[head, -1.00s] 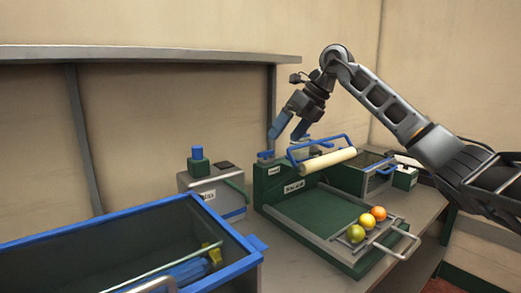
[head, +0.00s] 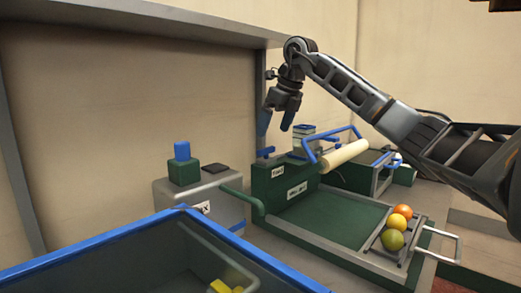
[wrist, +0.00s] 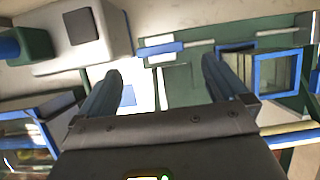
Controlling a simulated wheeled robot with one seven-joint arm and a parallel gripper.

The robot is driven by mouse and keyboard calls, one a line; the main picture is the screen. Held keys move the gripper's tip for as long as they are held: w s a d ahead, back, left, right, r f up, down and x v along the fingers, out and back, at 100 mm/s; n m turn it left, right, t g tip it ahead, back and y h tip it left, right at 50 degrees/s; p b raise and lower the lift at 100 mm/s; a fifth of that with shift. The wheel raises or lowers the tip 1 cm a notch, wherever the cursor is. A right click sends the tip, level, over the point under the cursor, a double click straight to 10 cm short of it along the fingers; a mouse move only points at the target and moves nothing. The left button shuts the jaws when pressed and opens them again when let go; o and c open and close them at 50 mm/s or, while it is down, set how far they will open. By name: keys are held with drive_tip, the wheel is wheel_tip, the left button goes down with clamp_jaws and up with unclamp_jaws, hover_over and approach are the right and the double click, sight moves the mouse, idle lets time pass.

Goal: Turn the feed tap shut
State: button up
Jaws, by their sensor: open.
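The feed tap is a small blue handle (head: 265,152) on top of the green unit, above a white label that seems to read FEED (head: 278,171). My gripper (head: 275,124) is open and empty, pointing down just above the tap. Its left finger is nearly over the handle, with a small gap. In the wrist view my gripper's two blue-grey fingers (wrist: 160,80) are spread apart. A blue bar (wrist: 165,48), probably the tap handle, lies beyond the fingertips beside a white label. I cannot tell the tap's exact angle.
A cream roller (head: 343,156) with a blue frame stands right of the tap. Several fruits (head: 398,222) sit on a rack at the tray's right end. A grey box with a blue knob (head: 182,150) stands left. A blue-rimmed bin (head: 105,240) is in front.

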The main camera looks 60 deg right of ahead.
sight(267, 148)
drive_tip(key=x, duration=0.7)
drive_tip(key=c, duration=1)
